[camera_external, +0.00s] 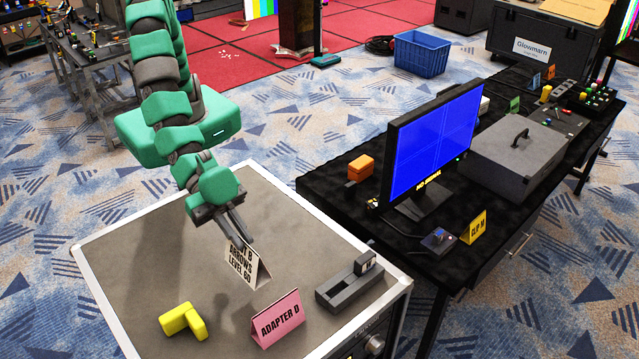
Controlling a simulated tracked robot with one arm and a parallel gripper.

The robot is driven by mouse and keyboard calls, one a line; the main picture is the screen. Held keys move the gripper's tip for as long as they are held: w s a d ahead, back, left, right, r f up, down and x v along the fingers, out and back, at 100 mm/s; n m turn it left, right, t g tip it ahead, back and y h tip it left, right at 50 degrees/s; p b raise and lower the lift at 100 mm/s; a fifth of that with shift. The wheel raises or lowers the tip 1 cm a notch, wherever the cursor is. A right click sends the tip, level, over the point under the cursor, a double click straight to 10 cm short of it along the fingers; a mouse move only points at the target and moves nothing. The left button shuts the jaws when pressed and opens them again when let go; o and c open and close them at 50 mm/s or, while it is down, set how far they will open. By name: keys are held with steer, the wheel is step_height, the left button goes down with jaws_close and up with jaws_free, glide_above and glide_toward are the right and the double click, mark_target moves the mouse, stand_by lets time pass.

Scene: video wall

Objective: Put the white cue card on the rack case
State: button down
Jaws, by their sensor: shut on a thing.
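The white cue card (241,263) is a folded tent card with black print, partly legible as "ARROWS LEVEL 60". It is at the middle right of the grey top of the rack case (130,258). My gripper (243,240) reaches down from above and is shut on the card's top edge. The fingers hide part of the card's first line. The card is roughly upright, at or just above the case top; I cannot tell whether its lower edge touches.
On the case top, a pink card "ADAPTER D" (277,318), a yellow L-shaped block (183,321) and a dark grey clamp-like piece (345,285) stand in front. The black table (330,190) to the right holds a monitor (432,140). The case's left part is clear.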

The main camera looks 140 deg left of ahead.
mark_target(241, 260)
steer(key=shift+f+b, duration=3.45)
steer(key=shift+f, duration=0.4)
steer(key=c, duration=1.4)
jaws_free()
steer(key=shift+c, duration=0.2)
steer(key=shift+s+d, duration=0.1)
